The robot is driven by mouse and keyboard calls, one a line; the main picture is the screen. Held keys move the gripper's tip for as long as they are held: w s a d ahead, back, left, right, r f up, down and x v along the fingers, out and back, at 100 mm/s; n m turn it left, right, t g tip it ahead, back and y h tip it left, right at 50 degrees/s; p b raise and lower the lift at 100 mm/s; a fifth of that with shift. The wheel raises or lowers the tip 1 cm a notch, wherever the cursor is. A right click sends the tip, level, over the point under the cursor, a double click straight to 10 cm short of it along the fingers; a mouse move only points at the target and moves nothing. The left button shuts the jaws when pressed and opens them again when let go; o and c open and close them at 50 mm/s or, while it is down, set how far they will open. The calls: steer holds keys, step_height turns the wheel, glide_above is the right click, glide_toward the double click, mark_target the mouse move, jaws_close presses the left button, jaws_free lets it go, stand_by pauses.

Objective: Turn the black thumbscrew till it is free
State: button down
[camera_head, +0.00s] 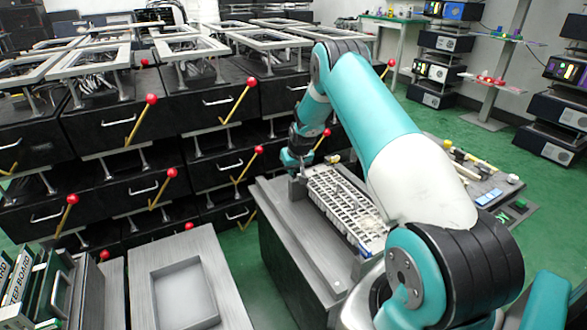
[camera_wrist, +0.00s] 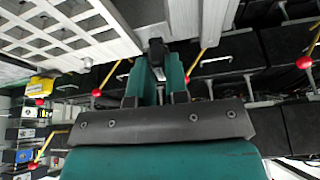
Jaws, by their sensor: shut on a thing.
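The black thumbscrew (camera_wrist: 156,48) shows in the wrist view between the tips of the two teal fingers of my gripper (camera_wrist: 155,72). The fingers are shut on it. It sits against a light grey upright block (camera_wrist: 182,18) at the edge of a fixture. In the head view my gripper (camera_head: 296,160) is at the far left corner of the grey bench, by a small grey post (camera_head: 297,188). I cannot make out the thumbscrew there, as it is too small or hidden by the gripper. I cannot tell how far it is threaded in.
A white slotted rack (camera_head: 340,200) lies on the grey bench (camera_head: 290,230), close beside my arm. Black drawer units (camera_head: 190,170) with yellow, red-knobbed levers (camera_head: 238,100) stand just behind. A grey recessed tray (camera_head: 220,312) is at the lower left. Green floor (camera_head: 250,260) is open between.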

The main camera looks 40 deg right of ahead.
steer(key=shift+n, duration=0.6)
steer(key=c, duration=1.1)
jaws_free()
steer(key=v, duration=0.5)
steer(key=p+v, duration=0.1)
steer(key=v, duration=0.5)
steer(key=p+v, duration=0.1)
steer(key=v, duration=0.5)
steer(key=shift+s+d+r, duration=0.15)
steer(key=shift+d+r, duration=0.05)
steer(key=shift+d, duration=0.05)
